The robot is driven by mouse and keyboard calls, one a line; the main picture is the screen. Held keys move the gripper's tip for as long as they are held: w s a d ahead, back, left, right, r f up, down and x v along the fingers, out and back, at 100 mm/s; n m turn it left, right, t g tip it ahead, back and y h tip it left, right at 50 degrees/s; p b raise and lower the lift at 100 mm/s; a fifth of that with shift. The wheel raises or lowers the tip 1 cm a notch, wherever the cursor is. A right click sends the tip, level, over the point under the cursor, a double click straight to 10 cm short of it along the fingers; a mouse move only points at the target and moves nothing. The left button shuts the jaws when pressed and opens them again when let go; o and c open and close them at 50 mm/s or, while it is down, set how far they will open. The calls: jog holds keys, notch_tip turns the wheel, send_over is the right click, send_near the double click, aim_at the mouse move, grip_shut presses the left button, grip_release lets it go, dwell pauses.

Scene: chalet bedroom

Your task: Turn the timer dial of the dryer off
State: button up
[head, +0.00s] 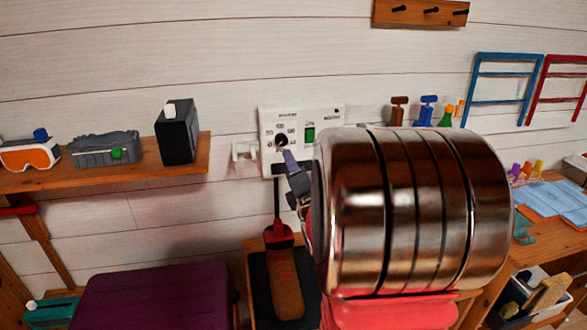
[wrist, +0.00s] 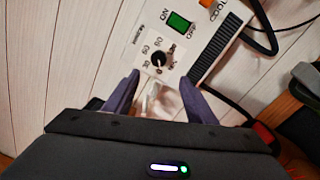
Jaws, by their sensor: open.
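The dryer's white control panel (head: 333,111) is fixed to the plank wall in the head view. Its round black timer dial (head: 281,141) sits at the left, beside a green switch (head: 310,134). In the wrist view the dial (wrist: 158,61) has printed marks around it, and the green switch (wrist: 178,22) lies above, between ON and OFF. My gripper (wrist: 158,84) is open and empty. Its fingertips stand on either side below the dial, seemingly short of it. In the head view my gripper (head: 289,157) is just below the dial. The dial's exact setting is too small to read.
A wooden shelf (head: 110,179) with a black box (head: 177,132) and goggles (head: 29,154) is on the left. A white wall hook (head: 244,151) is close beside the panel. A dark vent (wrist: 215,48) and black cord (wrist: 262,35) show in the wrist view.

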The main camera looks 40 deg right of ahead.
aim_at(282, 142)
jog(key=m, duration=1.3)
jog(key=w+m, duration=0.1)
jog(key=m, duration=0.6)
jog(key=shift+r, duration=0.4)
jog(key=x, duration=1.3)
jog(key=shift+w+d+f, duration=0.2)
jog(key=shift+w+d, duration=0.05)
jog(key=c, duration=1)
